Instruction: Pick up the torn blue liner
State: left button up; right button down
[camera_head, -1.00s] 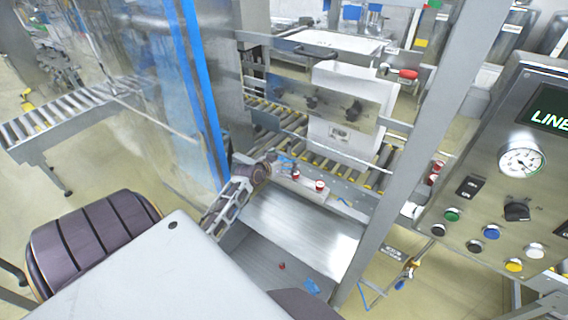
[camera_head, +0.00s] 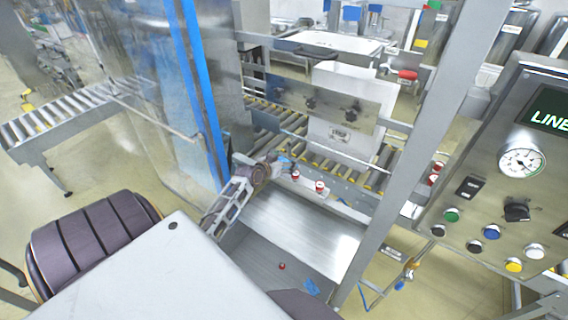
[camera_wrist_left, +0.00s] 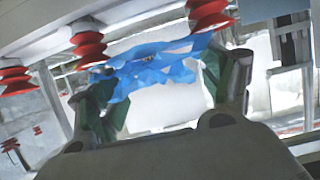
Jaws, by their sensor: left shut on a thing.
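My left gripper (camera_head: 284,163) is at the metal frame above the sloped steel plate, beside the red suction cups. In the left wrist view the torn blue liner (camera_wrist_left: 152,70) is a crumpled, ragged sheet stretched between the two fingers of the gripper (camera_wrist_left: 160,90). The gripper is shut on it. Red bellows suction cups (camera_wrist_left: 88,45) hang close above and around the liner; I cannot tell if they touch it. In the head view only a small bit of blue shows at the fingertips. My right gripper is not in view.
A blue scrap (camera_head: 312,286) and a small red piece (camera_head: 282,266) lie on the lower steel surface. A white box (camera_head: 338,112) stands on the roller conveyor behind. A grey post (camera_head: 408,150) and control panel (camera_head: 500,180) stand right; a clear blue-edged screen (camera_head: 165,90) stands left.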

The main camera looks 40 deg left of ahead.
aim_at(284, 160)
pick_arm(q)
jog(key=shift+r, duration=0.15)
notch_tip(284, 160, up, 10)
jog(key=shift+f, duration=0.15)
dwell(0.4)
dwell(0.5)
